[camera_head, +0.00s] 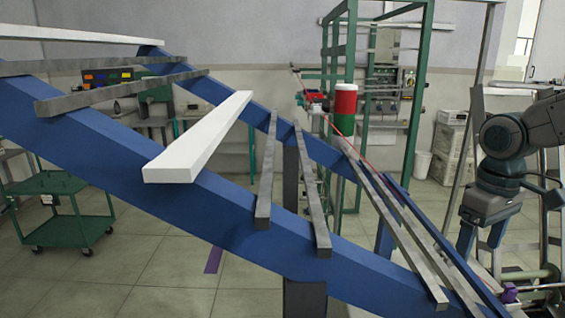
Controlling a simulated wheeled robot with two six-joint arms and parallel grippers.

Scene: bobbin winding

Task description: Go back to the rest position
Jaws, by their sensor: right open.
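My right gripper (482,240) hangs at the right side of the head view with its fingers pointing down. Its two blue-grey fingers are apart, and nothing shows between them. It is to the right of the sloping blue rack (215,215), near the rack's low end. My left gripper does not show in this view.
Grey metal bars (265,180) and a white bar (200,140) lie across the rack. A red, white and green cylinder (345,103) stands behind it, by a green frame (420,110). A green cart (62,205) stands at left. Open floor (150,265) shows below.

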